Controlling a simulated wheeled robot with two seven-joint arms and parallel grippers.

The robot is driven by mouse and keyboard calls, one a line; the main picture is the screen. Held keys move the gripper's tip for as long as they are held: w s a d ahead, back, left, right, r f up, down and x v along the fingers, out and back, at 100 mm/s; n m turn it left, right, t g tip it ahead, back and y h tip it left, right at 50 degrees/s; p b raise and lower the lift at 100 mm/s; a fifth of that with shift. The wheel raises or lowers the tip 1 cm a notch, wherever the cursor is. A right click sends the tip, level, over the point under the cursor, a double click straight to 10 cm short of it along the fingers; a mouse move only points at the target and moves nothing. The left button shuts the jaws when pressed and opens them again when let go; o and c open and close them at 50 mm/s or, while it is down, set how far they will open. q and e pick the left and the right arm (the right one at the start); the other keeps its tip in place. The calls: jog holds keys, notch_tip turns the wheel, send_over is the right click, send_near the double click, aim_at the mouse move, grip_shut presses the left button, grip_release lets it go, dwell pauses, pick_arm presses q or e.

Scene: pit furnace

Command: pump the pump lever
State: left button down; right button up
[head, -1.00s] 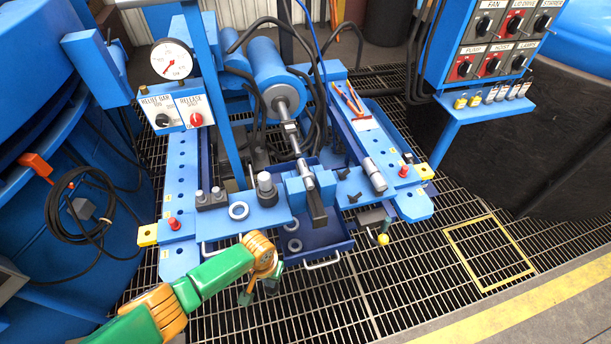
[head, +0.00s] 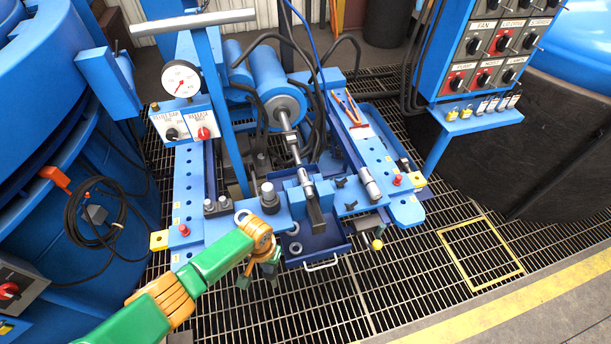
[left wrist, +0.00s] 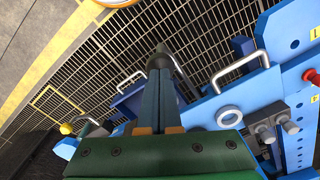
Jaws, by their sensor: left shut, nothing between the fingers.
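A tall blue post topped by a grey crossbar (head: 193,21), which looks like the pump lever, stands at the upper left of the blue press frame in the head view. It leans back, left of the cylinder. My left gripper (head: 271,274) is over the grating at the frame's front edge, well below and in front of the crossbar, touching neither. In the left wrist view its fingers (left wrist: 160,72) are together with nothing between them. The crossbar is not visible in that view. My right gripper is not in view.
A pressure gauge (head: 181,79) and a panel with a red knob (head: 203,133) sit beside the post. A blue tray (head: 325,243) with a wire handle lies near my gripper. A yellow ball knob (head: 377,244) hangs at the frame's front. Grating in front is clear.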

pick_arm(q)
jog(key=shift+s+f+b, duration=1.2)
jog(key=shift+f+b, duration=2.65)
jog(key=shift+f, duration=1.65)
jog(key=r+p, duration=0.3)
jog(key=r, duration=0.1)
jog(key=w+r+p, duration=0.1)
jog(key=r+p, duration=0.2)
jog(key=w+r+p, duration=0.1)
jog(key=r+p, duration=0.3)
jog(key=shift+w+r, duration=0.2)
jog(key=shift+r, duration=0.1)
jog(key=shift+f+b, duration=0.4)
jog(key=shift+b, duration=0.05)
jog(key=shift+s+f+b, duration=1.25)
jog(key=shift+f+b, duration=2.8)
jog(key=shift+f, duration=1.35)
jog(key=r+p, duration=0.3)
jog(key=r, duration=0.1)
jog(key=w+r+p, duration=0.1)
jog(key=r+p, duration=0.2)
jog(key=w+r+p, duration=0.1)
jog(key=r+p, duration=0.3)
jog(key=shift+w+r, duration=0.2)
jog(key=shift+r, duration=0.15)
jog(key=shift+f+b, duration=0.45)
